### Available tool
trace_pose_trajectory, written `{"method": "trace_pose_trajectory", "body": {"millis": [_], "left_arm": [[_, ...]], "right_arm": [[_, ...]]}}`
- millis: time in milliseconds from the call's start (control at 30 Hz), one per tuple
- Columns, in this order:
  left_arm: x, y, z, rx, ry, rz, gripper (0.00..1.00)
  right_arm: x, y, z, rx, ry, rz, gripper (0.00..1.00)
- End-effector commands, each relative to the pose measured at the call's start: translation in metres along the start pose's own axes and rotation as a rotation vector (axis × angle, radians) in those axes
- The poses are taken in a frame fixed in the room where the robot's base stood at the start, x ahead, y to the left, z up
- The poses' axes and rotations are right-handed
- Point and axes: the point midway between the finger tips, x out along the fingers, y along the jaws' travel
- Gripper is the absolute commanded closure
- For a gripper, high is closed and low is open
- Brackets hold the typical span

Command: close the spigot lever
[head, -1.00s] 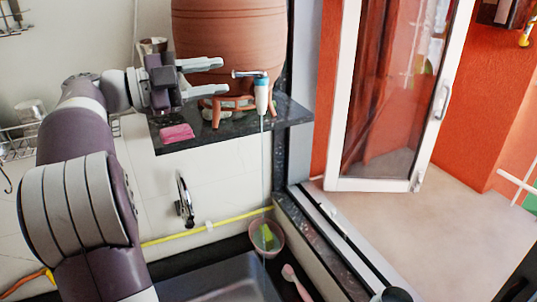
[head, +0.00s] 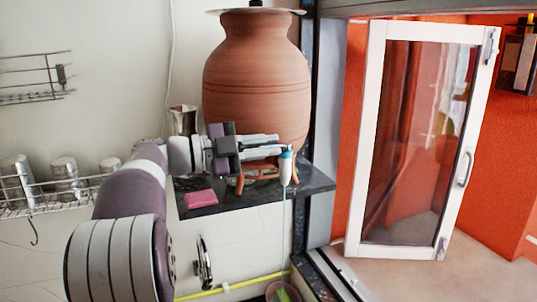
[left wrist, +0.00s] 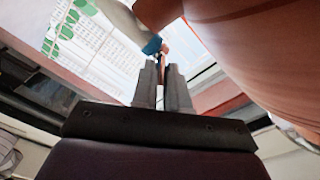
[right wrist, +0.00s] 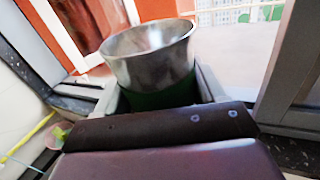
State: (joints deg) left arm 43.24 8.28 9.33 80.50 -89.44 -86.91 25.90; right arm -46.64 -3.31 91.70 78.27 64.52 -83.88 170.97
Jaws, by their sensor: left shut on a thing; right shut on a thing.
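The spigot (head: 286,168), white with a blue collar, juts from the front of the clay waterpot (head: 258,75). A thin water stream (head: 283,225) runs down from it. My left gripper (head: 278,144) reaches in from the left at the spigot's top, fingers close together. In the left wrist view its fingers (left wrist: 163,72) close around the small dark spigot lever (left wrist: 165,50), mostly hidden between the tips. The blue collar (left wrist: 152,46) shows just beyond. My right gripper (right wrist: 158,90) is shut on a metal cup (right wrist: 150,55) with a green lower part.
The pot stands on a dark stone shelf (head: 315,185) with a pink cloth (head: 201,198). A metal tumbler (head: 183,120) stands left of the pot. A wire rack (head: 50,200) is on the left wall. A white-framed glass door (head: 420,140) stands to the right. A bowl (head: 283,291) is below the stream.

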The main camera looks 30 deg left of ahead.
Motion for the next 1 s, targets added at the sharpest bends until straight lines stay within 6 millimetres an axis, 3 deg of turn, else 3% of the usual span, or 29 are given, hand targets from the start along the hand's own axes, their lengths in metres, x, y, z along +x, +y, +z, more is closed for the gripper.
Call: {"method": "trace_pose_trajectory", "body": {"millis": [100, 433, 467, 500, 533, 833, 1000], "left_arm": [[0.001, -0.007, 0.002, -0.004, 0.063, 0.045, 1.0], [0.0, -0.003, 0.005, -0.002, 0.094, 0.064, 1.0], [0.0, -0.003, 0.005, -0.002, 0.094, 0.065, 0.76], [0.0, -0.003, 0.005, -0.002, 0.094, 0.065, 0.63], [0.0, -0.003, 0.005, -0.002, 0.094, 0.065, 0.61], [-0.005, -0.002, 0.005, -0.001, 0.093, 0.063, 0.61], [-0.038, -0.001, 0.011, 0.0, 0.089, 0.061, 0.61]], "right_arm": [[0.001, 0.001, 0.017, 0.001, 0.0, 0.0, 0.62], [0.001, 0.001, 0.016, 0.0, 0.0, 0.0, 0.62], [0.001, 0.001, 0.016, 0.0, 0.0, 0.0, 0.62], [0.001, 0.001, 0.016, 0.0, 0.0, 0.0, 0.62], [0.001, 0.001, 0.016, 0.0, 0.0, 0.0, 0.62], [-0.001, 0.001, 0.014, 0.0, -0.001, 0.0, 0.62], [-0.002, -0.001, -0.001, 0.001, -0.002, 0.001, 0.62]]}}
